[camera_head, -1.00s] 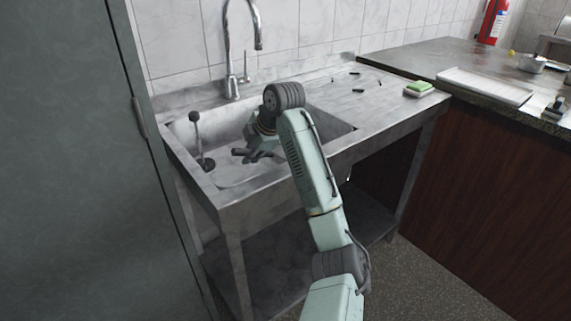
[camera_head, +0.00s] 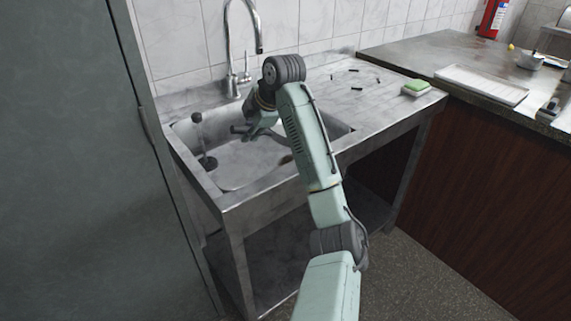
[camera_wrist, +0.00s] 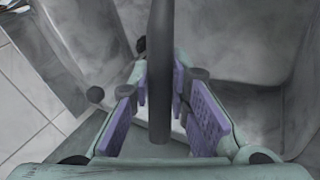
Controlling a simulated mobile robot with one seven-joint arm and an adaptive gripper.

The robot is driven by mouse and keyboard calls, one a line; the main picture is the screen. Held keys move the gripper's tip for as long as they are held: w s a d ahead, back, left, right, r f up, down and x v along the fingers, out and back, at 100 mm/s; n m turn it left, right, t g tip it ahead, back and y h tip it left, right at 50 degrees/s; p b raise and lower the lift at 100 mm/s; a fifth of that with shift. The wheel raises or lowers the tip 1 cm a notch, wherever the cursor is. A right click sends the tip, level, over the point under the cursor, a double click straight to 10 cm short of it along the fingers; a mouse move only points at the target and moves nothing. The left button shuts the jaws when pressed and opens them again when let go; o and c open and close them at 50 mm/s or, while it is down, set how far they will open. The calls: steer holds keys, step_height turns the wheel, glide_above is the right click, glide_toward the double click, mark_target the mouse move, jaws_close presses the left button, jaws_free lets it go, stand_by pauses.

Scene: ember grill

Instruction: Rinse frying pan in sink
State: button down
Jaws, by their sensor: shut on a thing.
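In the wrist view my gripper (camera_wrist: 165,105) is shut on a dark, straight bar, which looks like the handle of the frying pan (camera_wrist: 159,65). A short dark piece of it also shows beside my gripper in the head view (camera_head: 239,129). The body of the pan cannot be made out; my arm covers part of the basin. No running water shows.
Small dark pieces lie on the drainboard near a green-and-white sponge (camera_head: 416,87). A white board (camera_head: 482,85) lies on the right counter. A tall grey cabinet (camera_head: 65,160) stands close on the left.

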steer(key=shift+r, duration=5.05)
step_height(320, 180, up, 4)
steer(key=shift+f, duration=0.15)
